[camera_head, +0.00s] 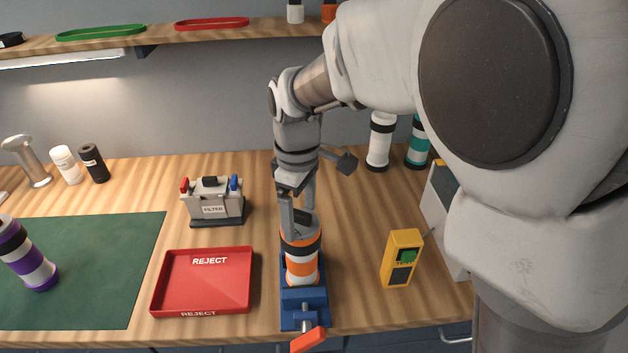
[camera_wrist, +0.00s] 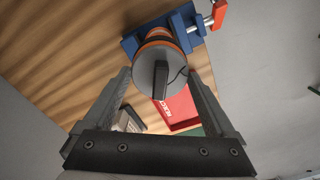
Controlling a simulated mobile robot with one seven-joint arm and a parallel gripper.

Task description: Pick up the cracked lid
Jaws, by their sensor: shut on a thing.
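The cracked lid (camera_wrist: 147,62) is a grey disc with a dark raised bar across it and a thin dark crack line on its right side in the wrist view. It sits at the top of the orange-and-white tube blower (camera_head: 302,266), which stands upright in a blue vise (camera_head: 303,308). My gripper (camera_wrist: 158,73) is shut on the lid, with one finger at each side of its rim. In the head view the lid (camera_head: 313,229) is partly hidden by my gripper (camera_head: 300,222). I see no clear gap between lid and tube.
A yellow tester (camera_head: 402,258) stands to the right. A purple-and-white tube (camera_head: 25,254) rests on the green mat (camera_head: 95,270). White (camera_head: 380,142) and teal (camera_head: 418,142) tubes stand behind.

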